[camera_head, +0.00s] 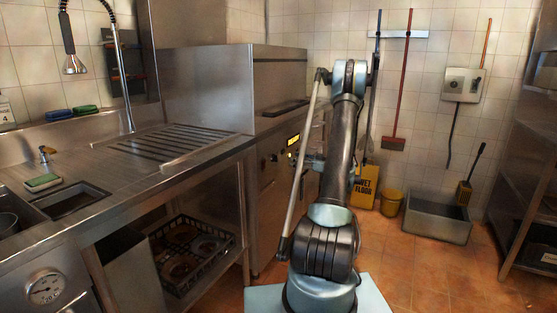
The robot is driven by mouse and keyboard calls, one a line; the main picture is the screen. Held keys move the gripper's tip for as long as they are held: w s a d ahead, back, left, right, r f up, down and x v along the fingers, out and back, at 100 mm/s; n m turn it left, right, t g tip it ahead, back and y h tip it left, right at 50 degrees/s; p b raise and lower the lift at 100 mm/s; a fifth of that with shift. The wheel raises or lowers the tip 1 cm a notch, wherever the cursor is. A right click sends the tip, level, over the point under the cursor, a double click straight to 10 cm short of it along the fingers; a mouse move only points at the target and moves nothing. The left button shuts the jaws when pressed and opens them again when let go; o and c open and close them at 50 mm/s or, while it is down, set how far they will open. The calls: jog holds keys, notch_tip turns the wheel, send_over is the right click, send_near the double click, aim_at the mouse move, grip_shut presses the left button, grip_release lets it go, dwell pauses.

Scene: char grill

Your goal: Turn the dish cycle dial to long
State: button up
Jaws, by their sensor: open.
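The steel dishwasher (205,95) stands left of my arm, with its front facing right. Its control panel (268,178) has a small lit yellow display (293,140). Small dark round controls (273,157) show below the display. They are too small to tell which is the cycle dial or where it points. My gripper (311,158) is just right of the panel, partly hidden behind my own arm. It is open, and I see nothing held in it. I cannot tell whether it touches the panel.
A long pale bar (303,165) slants in front of the panel. A steel counter (130,160) with a ribbed drainboard lies at left, a dish rack (190,255) below it. A yellow floor sign (365,187), bucket and steel basin (437,217) stand behind. The right floor is clear.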

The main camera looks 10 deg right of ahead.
aim_at(275, 159)
jog(key=x, duration=1)
jog(key=shift+a, duration=0.1)
jog(key=c, duration=1)
